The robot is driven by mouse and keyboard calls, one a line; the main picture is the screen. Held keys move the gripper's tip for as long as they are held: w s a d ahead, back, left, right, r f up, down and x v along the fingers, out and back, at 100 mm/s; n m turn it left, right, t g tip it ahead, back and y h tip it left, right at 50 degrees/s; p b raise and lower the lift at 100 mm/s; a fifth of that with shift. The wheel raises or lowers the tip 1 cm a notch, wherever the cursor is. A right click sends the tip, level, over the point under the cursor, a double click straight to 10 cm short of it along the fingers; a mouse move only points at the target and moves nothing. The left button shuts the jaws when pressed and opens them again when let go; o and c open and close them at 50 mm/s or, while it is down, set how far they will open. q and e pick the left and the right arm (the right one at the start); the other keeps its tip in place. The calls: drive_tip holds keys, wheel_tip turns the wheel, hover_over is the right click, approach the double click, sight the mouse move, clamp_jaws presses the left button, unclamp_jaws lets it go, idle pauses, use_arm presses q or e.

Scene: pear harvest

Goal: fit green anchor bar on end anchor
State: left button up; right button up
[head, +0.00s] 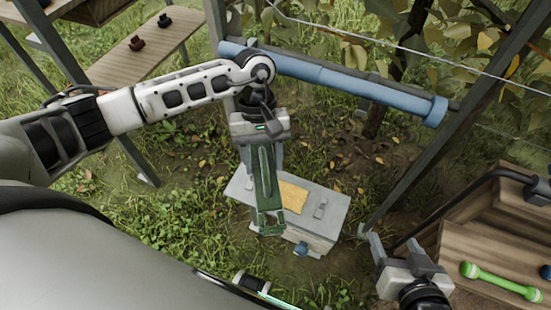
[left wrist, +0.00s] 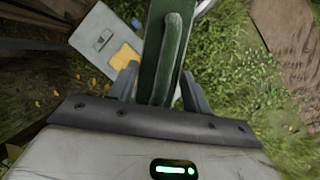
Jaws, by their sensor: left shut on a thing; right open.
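A dark green bar (head: 266,187), which I take for the anchor bar, hangs from my left gripper (head: 262,152) with a forked lower end. My left gripper is shut on its upper part. In the left wrist view the bar (left wrist: 152,60) runs up between the fingers. In the head view it hangs in front of a grey box (head: 328,216) with a yellow patch on top; I cannot tell whether they touch. Which part is the end anchor is unclear. My right gripper (head: 394,246) is open and empty at the lower right.
A thick blue tube (head: 345,81) slants across above the box, beside a dark slanted post (head: 440,130) and wires. A wooden crate (head: 480,240) at right holds a bright green bar (head: 500,281) with rounded ends. A wooden shelf (head: 150,45) stands at upper left. Grass lies between.

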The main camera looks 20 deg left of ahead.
use_arm(q)
drive_tip(key=shift+w+d+f+n+t+h+b, duration=0.4)
drive_tip(key=shift+w+f+n+t+b, duration=0.3)
drive_tip(key=shift+f+n+b, duration=1.15)
drive_tip(key=shift+w+d+f+n+t+h+b, duration=0.45)
drive_tip(key=shift+w+f+n+b, duration=0.3)
drive_tip(key=shift+f+n+b, duration=1.1)
drive_tip(key=shift+w+d+f+n+t+h+b, duration=0.25)
drive_tip(key=shift+w+d+f+n+t+b, duration=0.35)
drive_tip(key=shift+f+n+b, duration=1.25)
drive_tip(key=shift+w+a+f+n+p, duration=0.15)
drive_tip(key=shift+f+p, duration=0.1)
drive_tip(key=shift+f, duration=0.25)
drive_tip(key=shift+s+f+n+p, duration=0.1)
drive_tip(key=shift+f+p, duration=0.1)
drive_tip(key=shift+f, duration=0.3)
use_arm(e)
wheel_tip(320, 180, down, 12)
drive_tip(key=a+g+y, duration=0.1)
drive_tip(key=a, duration=0.1)
drive_tip(key=shift+w+a+n+g, duration=0.25)
drive_tip(key=shift+a+n+g, duration=0.05)
drive_tip(key=shift+a, duration=0.1)
drive_tip(key=shift+w+d, duration=0.1)
drive_tip(key=shift+f, duration=0.15)
use_arm(q)
drive_tip(key=shift+f+b, duration=0.15)
drive_tip(key=shift+b, duration=0.25)
use_arm(e)
drive_tip(key=shift+f, duration=0.2)
